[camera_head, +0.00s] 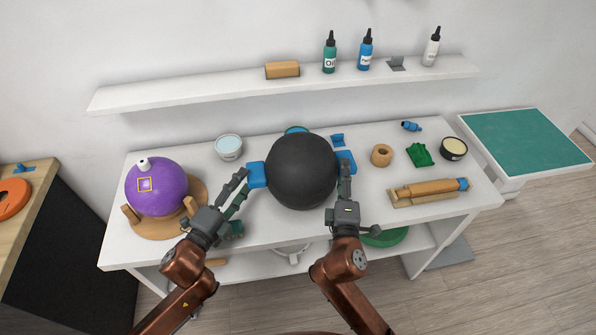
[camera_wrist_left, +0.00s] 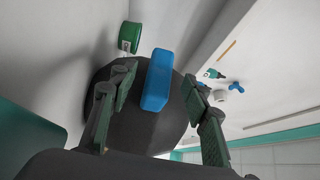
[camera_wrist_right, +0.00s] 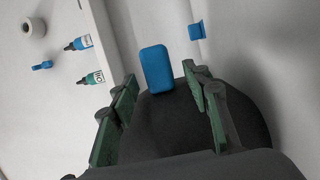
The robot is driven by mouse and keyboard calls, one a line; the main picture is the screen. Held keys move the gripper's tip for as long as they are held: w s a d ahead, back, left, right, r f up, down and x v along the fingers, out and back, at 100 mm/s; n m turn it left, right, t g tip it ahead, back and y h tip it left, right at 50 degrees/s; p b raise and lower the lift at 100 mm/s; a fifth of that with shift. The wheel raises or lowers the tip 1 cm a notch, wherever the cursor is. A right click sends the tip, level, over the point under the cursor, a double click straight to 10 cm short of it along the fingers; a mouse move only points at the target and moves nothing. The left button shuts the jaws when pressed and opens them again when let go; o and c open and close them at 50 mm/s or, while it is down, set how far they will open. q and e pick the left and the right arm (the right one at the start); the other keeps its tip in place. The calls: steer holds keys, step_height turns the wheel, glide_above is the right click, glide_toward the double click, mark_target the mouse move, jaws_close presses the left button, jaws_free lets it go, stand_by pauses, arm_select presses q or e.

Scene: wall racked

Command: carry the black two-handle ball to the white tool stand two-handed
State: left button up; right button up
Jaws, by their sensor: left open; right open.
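The black ball (camera_head: 302,171) sits on the white workbench (camera_head: 268,226), with a blue handle (camera_head: 257,175) on its left and another blue handle (camera_head: 347,160) on its right. My left gripper (camera_head: 242,182) is open at the left handle; in the left wrist view that handle (camera_wrist_left: 159,80) shows between the fingers. My right gripper (camera_head: 345,178) is open at the right handle, which shows between and just past the fingertips in the right wrist view (camera_wrist_right: 157,68). A white stand (camera_head: 505,184) with a green top (camera_head: 525,140) stands at the right, probably the tool stand.
A purple ball (camera_head: 157,188) on a wooden holder stands left on the bench. A white tub (camera_head: 228,147) is behind. A wooden ring (camera_head: 381,155), green piece (camera_head: 419,155), dark tub (camera_head: 454,149) and wooden roller (camera_head: 428,191) lie right. A wall shelf (camera_head: 200,92) holds bottles.

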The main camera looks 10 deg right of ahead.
mark_target(250, 174)
arm_select(q)
steer(key=shift+x, duration=2.15)
arm_select(e)
steer(key=shift+x, duration=2.2)
arm_select(q)
steer(key=shift+c, duration=0.5)
arm_select(e)
steer(key=shift+c, duration=0.5)
arm_select(q)
steer(key=shift+a, duration=0.1)
jaws_close()
arm_select(e)
jaws_close()
arm_select(q)
steer(key=shift+r, duration=0.3)
arm_select(e)
steer(key=shift+r, duration=0.25)
